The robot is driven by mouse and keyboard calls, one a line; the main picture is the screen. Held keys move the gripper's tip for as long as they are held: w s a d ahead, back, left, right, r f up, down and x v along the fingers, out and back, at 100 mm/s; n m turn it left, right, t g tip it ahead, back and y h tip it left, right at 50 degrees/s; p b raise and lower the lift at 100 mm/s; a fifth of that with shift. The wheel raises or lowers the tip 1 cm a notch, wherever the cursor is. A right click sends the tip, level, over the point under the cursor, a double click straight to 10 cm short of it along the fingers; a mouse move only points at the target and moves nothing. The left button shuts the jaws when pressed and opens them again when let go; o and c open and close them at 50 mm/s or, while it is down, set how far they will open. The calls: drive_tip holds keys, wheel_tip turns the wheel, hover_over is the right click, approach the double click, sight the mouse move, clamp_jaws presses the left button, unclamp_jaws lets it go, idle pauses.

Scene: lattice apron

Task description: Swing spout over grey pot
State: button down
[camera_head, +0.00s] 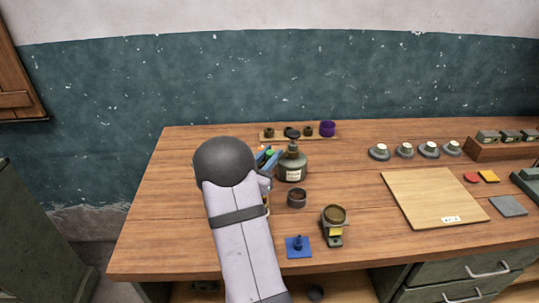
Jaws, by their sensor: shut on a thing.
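A dark green-grey pump bottle (293,167) with a pale label stands upright near the middle of the table. Its pump head and spout (291,146) are at the top, and the spout's tip is hard to make out. My gripper (269,157), blue with small green and orange marks, is at the bottle's upper left, shut on the spout; the contact is small and partly hidden by my arm. A small dark grey pot (297,199), open at the top, stands just in front of the bottle, apart from it.
A brass-coloured cup on a stand (335,222) and a blue plate with a peg (298,248) are in front. A rack with small pots and a purple pot (327,129) is behind. A wooden board (433,198) lies right. Bare table lies between.

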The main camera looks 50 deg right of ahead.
sight(268, 157)
drive_tip(key=c, duration=1.5)
unclamp_jaws()
drive_tip(key=b+v, duration=0.1)
drive_tip(key=v, duration=0.4)
drive_tip(key=shift+a+b, duration=0.3)
drive_tip(key=shift+b, duration=0.1)
drive_tip(key=shift+v, duration=0.9)
drive_tip(key=shift+s, duration=0.1)
